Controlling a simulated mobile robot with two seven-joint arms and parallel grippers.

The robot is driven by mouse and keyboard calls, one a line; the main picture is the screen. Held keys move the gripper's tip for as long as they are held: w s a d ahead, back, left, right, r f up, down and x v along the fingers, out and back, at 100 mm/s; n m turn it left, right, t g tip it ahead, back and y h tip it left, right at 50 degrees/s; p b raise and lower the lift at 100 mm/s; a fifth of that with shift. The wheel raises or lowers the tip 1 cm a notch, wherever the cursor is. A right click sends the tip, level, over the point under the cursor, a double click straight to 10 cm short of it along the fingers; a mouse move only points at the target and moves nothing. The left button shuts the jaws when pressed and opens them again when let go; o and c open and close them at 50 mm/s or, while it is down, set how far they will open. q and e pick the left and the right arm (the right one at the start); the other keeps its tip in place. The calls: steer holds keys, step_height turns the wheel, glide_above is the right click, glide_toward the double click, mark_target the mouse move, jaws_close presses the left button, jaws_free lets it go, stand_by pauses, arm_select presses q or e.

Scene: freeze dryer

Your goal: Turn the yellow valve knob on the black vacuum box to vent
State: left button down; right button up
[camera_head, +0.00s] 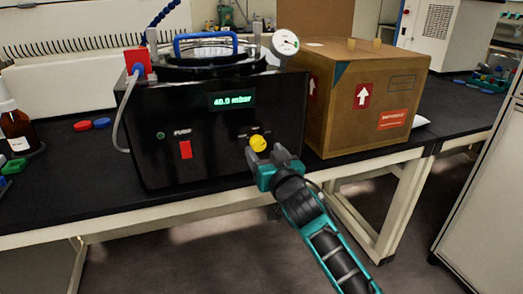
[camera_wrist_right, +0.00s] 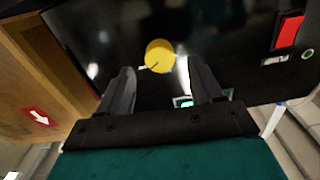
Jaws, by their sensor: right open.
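My right gripper (camera_head: 264,158) is open just in front of and below the knob. In the right wrist view the knob (camera_wrist_right: 160,56) lies beyond the two fingertips (camera_wrist_right: 163,82), roughly midway between them, with a white pointer mark toward the lower left. The fingers appear apart from the knob. My left gripper is not in view.
A cardboard box (camera_head: 350,100) stands close on the right of the vacuum box. A red switch (camera_head: 185,149) is on the front face left of the knob. A brown bottle (camera_head: 17,130) and red and blue caps (camera_head: 92,124) are at the left. The floor space before the bench is clear.

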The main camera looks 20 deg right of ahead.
mark_target(259, 145)
steer(key=shift+w+a, duration=0.1)
steer(key=shift+w, duration=1.4)
steer(key=shift+c, duration=0.5)
steer(key=c, duration=1)
steer(key=shift+o, duration=0.2)
